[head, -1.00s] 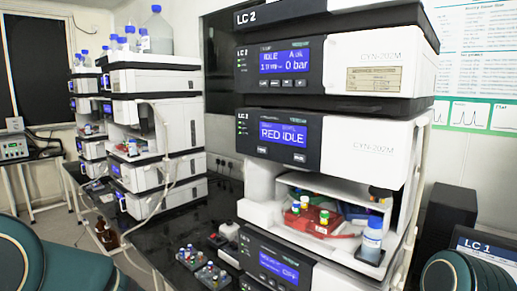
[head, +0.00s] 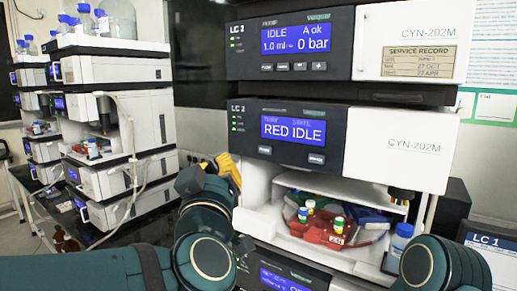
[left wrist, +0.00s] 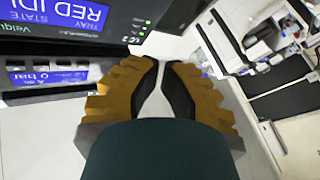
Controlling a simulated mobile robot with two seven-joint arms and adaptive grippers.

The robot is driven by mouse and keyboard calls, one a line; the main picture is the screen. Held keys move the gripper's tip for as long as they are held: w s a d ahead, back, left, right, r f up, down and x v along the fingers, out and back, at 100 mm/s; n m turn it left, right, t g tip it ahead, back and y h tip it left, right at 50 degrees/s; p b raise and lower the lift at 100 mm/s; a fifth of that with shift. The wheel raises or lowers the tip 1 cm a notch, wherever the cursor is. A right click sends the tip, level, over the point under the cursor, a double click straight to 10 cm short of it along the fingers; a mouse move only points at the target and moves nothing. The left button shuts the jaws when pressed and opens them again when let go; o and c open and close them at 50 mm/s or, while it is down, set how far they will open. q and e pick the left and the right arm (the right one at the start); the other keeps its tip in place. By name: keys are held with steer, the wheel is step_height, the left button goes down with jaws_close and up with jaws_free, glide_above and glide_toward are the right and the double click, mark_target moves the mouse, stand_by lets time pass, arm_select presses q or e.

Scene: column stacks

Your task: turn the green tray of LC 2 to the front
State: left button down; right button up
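The near instrument stack has an open sampler bay under a unit whose screen reads RED IDLE. In it, a red tray (head: 318,232) faces the front with several capped vials on it. My left gripper (head: 230,168) is left of the stack, below the RED IDLE screen's left edge, outside the bay. In the left wrist view, the left gripper (left wrist: 161,72) is empty, with a narrow gap between its yellow-black fingers. My right gripper is out of view.
A blue-capped bottle (head: 398,241) stands right of the bay. The RED IDLE display panel (head: 292,139) overhangs it. Another stack (head: 120,100) stands at the back left, with dark bench between.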

mark_target(265, 150)
arm_select(q)
steer(key=shift+s+r, duration=0.1)
steer(key=shift+r, duration=0.2)
steer(key=shift+w+d+p, duration=0.2)
steer(key=shift+w+d, duration=0.65)
steer(key=shift+w, duration=0.35)
steer(key=shift+w+d+p, duration=0.2)
steer(key=shift+w+d, duration=0.65)
steer(key=shift+w, duration=0.3)
steer(key=shift+w+d+p, duration=0.2)
steer(key=shift+w+d, duration=0.65)
steer(key=shift+w, duration=0.35)
steer(key=shift+w, duration=0.1)
steer(key=shift+w+d, duration=0.25)
